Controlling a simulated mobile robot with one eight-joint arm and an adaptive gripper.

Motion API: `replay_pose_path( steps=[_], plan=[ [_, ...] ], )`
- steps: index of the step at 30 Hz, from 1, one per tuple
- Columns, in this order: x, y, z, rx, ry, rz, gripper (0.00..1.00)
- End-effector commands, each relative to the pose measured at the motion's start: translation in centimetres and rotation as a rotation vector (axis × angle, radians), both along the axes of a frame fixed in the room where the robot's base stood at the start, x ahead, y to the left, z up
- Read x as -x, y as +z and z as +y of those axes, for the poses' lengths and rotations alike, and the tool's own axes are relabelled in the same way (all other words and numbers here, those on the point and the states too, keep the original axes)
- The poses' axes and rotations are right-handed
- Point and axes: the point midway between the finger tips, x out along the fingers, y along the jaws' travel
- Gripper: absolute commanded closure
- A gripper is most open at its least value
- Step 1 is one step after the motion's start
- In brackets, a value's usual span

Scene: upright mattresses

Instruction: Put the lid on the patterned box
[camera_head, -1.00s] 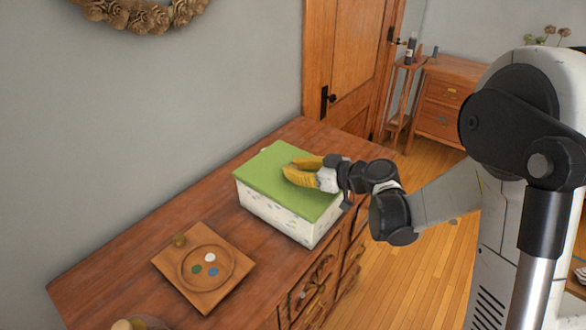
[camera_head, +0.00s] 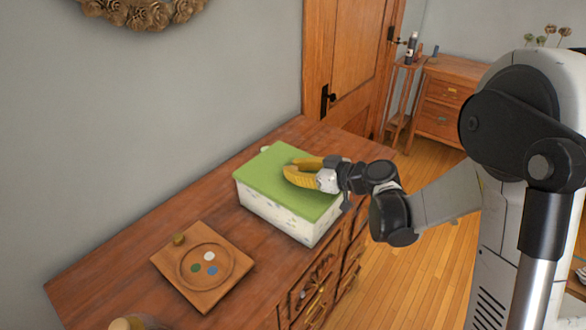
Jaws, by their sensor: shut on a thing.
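The patterned box (camera_head: 278,218) stands on the wooden dresser, its white sides printed with small marks. The green lid (camera_head: 270,176) lies over the top of the box, and its edges look close to lined up with the box walls. My gripper (camera_head: 290,170), with yellow fingers, is over the right part of the lid and shut on it. The fingers hide part of the lid's surface. Whether the lid is fully seated on the far sides cannot be told.
A wooden tray (camera_head: 228,254) with a round recess, colored discs and a small knob sits left of the box on the dresser (camera_head: 130,262). A round object (camera_head: 122,324) is at the bottom edge. The wall is behind; a door (camera_head: 350,60) stands farther back.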

Motion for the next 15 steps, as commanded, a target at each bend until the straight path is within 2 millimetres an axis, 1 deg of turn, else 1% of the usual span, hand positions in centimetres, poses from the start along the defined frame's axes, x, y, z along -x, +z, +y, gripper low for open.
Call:
replay_pose_path(
  steps=[15],
  plan=[
    [0.00, -1.12, 0.00, 0.000, 0.000, 0.000, 1.00]
  ],
)
